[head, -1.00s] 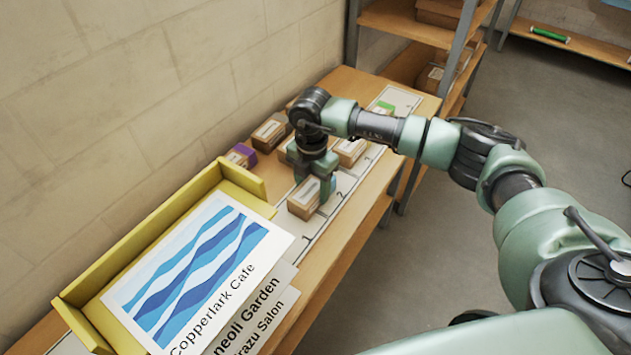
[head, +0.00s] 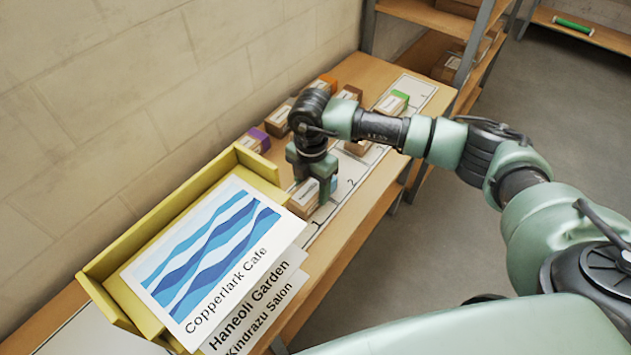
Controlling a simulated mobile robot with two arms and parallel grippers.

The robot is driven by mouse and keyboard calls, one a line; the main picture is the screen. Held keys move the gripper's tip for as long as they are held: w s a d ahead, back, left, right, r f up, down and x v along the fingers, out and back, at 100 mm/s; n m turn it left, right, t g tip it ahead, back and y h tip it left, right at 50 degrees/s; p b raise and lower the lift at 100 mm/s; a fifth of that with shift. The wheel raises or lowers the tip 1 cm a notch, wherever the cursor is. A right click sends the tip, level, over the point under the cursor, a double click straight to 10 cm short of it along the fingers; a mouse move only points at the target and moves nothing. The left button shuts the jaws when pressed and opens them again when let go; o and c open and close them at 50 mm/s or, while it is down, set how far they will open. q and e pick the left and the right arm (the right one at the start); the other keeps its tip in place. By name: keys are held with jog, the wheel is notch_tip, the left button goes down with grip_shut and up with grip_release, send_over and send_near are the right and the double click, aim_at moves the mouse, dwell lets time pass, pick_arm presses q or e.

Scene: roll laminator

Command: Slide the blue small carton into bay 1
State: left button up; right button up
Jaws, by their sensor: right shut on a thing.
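The blue small carton (head: 302,198), a brown box with a pale label and a blue end, sits low at the numbered strip (head: 345,197), close to the yellow tray. My right gripper (head: 314,184) is above it and shut on it; its fingers hide part of the carton. The carton is beside the printed 2, on the side towards the tray. Bay 1 is largely hidden by the carton and the sign cards, and I cannot tell whether the carton is fully inside it. My left gripper is not in view.
A yellow tray (head: 95,270) with a Copperlark Cafe sign (head: 205,262) stands close in front of the carton. Purple (head: 254,140), orange (head: 327,82) and green-ended (head: 394,102) cartons stand behind. A wall borders the bench's left side.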

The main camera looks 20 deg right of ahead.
aim_at(301, 199)
jog(key=shift+s+a+p, duration=0.25)
jog(key=shift+s+a, duration=0.35)
jog(key=shift+a, duration=0.35)
jog(key=shift+s+a+p, duration=0.25)
jog(key=shift+s+a, duration=0.35)
jog(key=shift+a, duration=0.3)
jog(key=o, duration=1.6)
jog(key=o, duration=0.4)
jog(key=shift+r+p, duration=2.1)
jog(key=shift+r, duration=1)
jog(key=shift+f, duration=0.1)
